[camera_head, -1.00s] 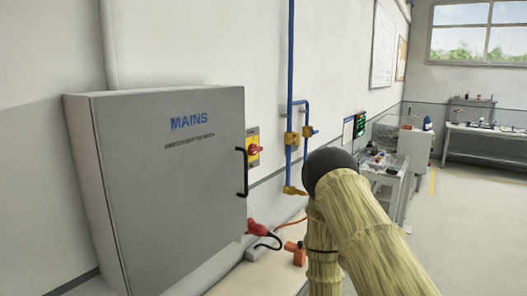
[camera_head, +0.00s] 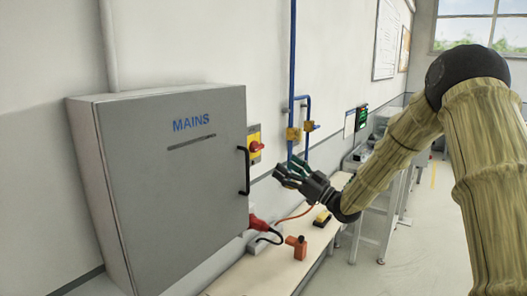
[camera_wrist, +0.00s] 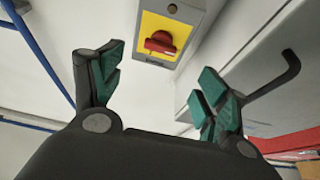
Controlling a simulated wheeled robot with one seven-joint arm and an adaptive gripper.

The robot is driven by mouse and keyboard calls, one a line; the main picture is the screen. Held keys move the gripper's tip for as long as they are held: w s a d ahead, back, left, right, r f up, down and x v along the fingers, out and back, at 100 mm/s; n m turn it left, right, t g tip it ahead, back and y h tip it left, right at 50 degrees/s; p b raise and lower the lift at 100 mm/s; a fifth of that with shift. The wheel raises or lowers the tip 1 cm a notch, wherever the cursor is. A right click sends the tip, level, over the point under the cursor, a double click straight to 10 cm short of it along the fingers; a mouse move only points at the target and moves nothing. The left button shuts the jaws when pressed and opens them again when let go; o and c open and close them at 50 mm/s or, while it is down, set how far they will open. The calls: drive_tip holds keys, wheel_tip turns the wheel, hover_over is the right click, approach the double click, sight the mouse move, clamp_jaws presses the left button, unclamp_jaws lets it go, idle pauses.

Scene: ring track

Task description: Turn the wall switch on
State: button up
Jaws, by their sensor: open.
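The wall switch is a red rotary knob on a yellow plate (camera_head: 254,143), fixed to the wall just right of the grey MAINS cabinet (camera_head: 170,190). In the wrist view the red knob (camera_wrist: 160,43) sits on its yellow plate, beyond and between my fingers. My gripper (camera_head: 292,170) is open and empty, to the right of the switch and a little lower in the head view. In the wrist view my gripper (camera_wrist: 155,90) shows green-padded fingers spread wide, apart from the knob. Part of the plate is hidden behind the cabinet edge in the head view.
The cabinet's black handle (camera_head: 245,171) sticks out beside the switch; it also shows in the wrist view (camera_wrist: 285,72). Blue pipes with yellow valves (camera_head: 293,134) run up the wall. A red plug (camera_head: 258,223) and an orange tool (camera_head: 297,246) are at the bench below.

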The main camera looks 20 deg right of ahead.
sight(260, 149)
drive_tip(key=p+x, duration=0.4)
drive_tip(key=x, duration=0.4)
drive_tip(key=shift+w+a, duration=0.25)
drive_tip(key=shift+w, duration=0.05)
drive_tip(key=shift+x, duration=0.9)
drive_tip(key=shift+f, duration=0.1)
drive_tip(key=shift+c, duration=0.4)
drive_tip(key=c, duration=0.9)
